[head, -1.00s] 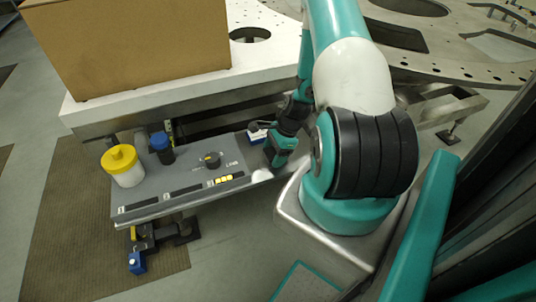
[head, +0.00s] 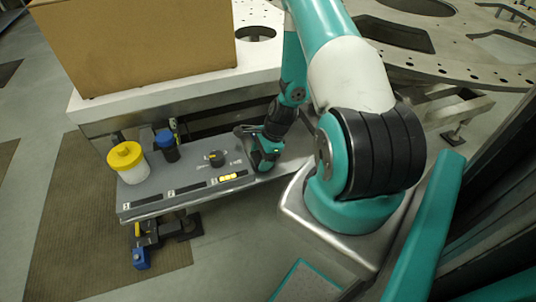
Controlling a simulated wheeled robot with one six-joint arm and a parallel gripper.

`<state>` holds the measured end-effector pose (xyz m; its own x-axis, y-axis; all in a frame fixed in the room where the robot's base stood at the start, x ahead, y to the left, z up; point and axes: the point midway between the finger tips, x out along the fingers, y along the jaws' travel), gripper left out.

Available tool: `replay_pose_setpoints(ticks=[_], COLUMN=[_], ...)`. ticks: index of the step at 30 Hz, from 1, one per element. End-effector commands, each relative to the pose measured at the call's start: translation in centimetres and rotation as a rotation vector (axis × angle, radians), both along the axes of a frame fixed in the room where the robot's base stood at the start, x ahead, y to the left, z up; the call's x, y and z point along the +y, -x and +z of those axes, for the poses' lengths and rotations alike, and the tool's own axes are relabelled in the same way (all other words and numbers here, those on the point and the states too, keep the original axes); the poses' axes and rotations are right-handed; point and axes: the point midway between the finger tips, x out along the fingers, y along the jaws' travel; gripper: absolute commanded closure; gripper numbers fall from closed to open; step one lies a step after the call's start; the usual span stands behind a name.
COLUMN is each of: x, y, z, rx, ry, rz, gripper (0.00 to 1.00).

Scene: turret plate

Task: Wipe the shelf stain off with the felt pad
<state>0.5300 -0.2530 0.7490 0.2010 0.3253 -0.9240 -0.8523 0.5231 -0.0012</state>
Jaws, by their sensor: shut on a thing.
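My gripper (head: 264,165) is low over the right part of the grey shelf (head: 150,190), its jaws pointing down at the surface. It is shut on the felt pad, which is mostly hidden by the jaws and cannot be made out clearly. Small dark marks (head: 236,162) show on the shelf just left of the gripper; whether they are lettering or the stain, I cannot tell. No other stain is clear, and the shelf under the gripper is hidden.
A black knob (head: 216,158) and yellow blocks (head: 228,177) lie close left of my gripper. A cardboard box (head: 135,45) sits on the white plate behind.

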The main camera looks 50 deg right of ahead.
Motion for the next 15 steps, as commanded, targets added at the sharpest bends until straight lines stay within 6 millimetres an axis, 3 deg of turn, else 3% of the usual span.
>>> replay_pose_setpoints(ticks=[9, 15], x=[1.4, 0.8], y=[-0.8, -0.4], z=[0.1, 0.2], rx=[-0.001, -0.001], ry=[-0.003, -0.005], rz=[0.003, 0.0], gripper=[0.54, 0.54])
